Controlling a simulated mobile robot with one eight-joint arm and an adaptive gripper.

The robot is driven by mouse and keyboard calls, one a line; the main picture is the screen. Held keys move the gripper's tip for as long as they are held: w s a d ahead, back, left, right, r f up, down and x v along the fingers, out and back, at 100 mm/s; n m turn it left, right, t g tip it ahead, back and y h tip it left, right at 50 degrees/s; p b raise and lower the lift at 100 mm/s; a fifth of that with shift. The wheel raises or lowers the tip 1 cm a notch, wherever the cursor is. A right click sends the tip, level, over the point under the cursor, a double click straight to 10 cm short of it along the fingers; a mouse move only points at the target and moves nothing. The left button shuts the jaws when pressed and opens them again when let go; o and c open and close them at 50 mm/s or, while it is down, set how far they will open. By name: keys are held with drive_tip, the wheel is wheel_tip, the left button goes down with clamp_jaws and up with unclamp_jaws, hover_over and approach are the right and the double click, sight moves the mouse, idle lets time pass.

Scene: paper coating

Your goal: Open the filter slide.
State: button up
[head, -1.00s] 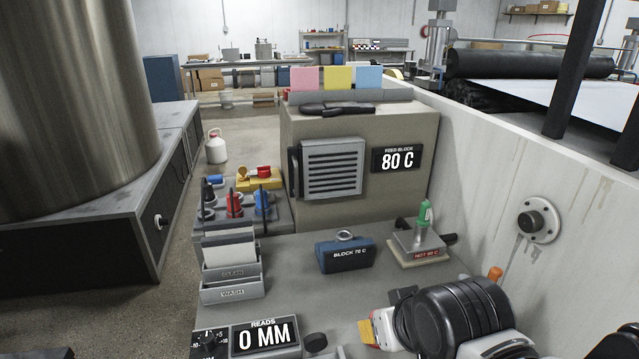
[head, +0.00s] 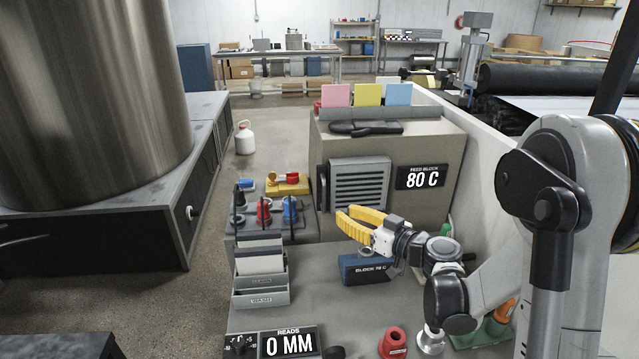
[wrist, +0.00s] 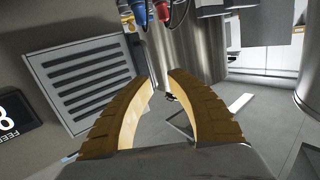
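A grey louvred panel (head: 360,186) is on the front of the feed block (head: 440,215). A dark upright handle (head: 323,188) stands at its left edge. No label names the filter slide; this panel with its handle is the likeliest match. The panel also shows, turned over, in the wrist view (wrist: 88,72). My gripper (head: 347,212) has yellow fingers spread apart, in front of the panel's lower part and right of the handle. In the wrist view my gripper (wrist: 161,76) has a gap between its tips. A grey bar (wrist: 156,55) shows beyond that gap; contact cannot be told.
A blue block (head: 362,270) sits just below my gripper. A rack with red and blue bottles (head: 270,228) stands left of the handle, and grey card trays (head: 260,290) are nearer. A pale wall (head: 487,190) bounds the right side.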

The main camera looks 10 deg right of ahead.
sight(325, 196)
drive_tip(key=shift+t, duration=0.6)
drive_tip(key=x, duration=0.3)
drive_tip(key=d+b+x, duration=0.1)
drive_tip(key=x, duration=0.3)
drive_tip(key=w+x, duration=0.1)
drive_tip(key=x, duration=0.3)
drive_tip(key=shift+s+d+b, duration=0.1)
drive_tip(key=shift+d+b, duration=0.15)
drive_tip(key=shift+b, duration=0.1)
drive_tip(key=shift+c, duration=0.4)
clamp_jaws()
